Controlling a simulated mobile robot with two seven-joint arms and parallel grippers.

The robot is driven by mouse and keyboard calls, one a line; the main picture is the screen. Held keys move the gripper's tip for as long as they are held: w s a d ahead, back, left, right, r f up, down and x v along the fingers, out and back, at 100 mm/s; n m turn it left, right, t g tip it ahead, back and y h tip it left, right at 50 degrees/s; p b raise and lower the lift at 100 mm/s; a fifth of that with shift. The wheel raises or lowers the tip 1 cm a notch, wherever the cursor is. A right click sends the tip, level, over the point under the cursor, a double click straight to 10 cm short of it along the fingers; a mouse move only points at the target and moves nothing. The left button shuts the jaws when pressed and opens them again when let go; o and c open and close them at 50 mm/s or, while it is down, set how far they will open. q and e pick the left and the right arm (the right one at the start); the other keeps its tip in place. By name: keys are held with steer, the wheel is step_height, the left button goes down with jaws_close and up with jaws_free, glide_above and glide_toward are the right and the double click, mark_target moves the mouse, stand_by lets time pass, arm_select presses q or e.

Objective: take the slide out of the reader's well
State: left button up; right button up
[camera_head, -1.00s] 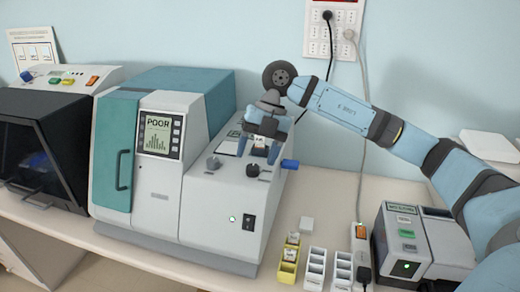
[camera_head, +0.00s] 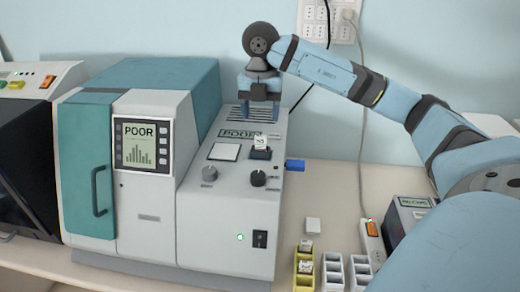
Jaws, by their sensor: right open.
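The reader (camera_head: 228,225) is a grey and teal machine whose screen (camera_head: 147,145) reads POOR. A slide with a white label (camera_head: 260,140) stands upright in the small dark well (camera_head: 260,154) on the reader's top. My right gripper (camera_head: 259,116) is open, pointing down, above and behind the slide near the vent slots, and apart from it. Nothing shows between its fingers. My left gripper is out of view.
A blue knob (camera_head: 295,165) sticks out on the right. A yellow rack (camera_head: 304,270) and white racks (camera_head: 332,273) stand on the bench. A power strip (camera_head: 373,240) lies right of them.

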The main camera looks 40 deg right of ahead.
mark_target(261, 137)
step_height(261, 137, down, 2)
steer(key=shift+f, duration=0.1)
steer(key=shift+f+p, duration=0.35)
steer(key=shift+f, duration=0.15)
step_height(261, 137, down, 4)
steer(key=shift+d+r+p, duration=0.1)
steer(key=shift+r+p, duration=0.1)
steer(key=shift+p, duration=0.4)
steer(key=shift+w+f, duration=0.1)
steer(key=shift+f, duration=0.35)
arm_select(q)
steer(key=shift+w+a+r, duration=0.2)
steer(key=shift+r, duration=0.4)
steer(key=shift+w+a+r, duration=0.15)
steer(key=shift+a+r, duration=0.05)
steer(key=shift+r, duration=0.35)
arm_select(e)
steer(key=shift+c, duration=0.2)
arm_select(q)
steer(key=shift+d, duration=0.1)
arm_select(e)
steer(key=c, duration=1)
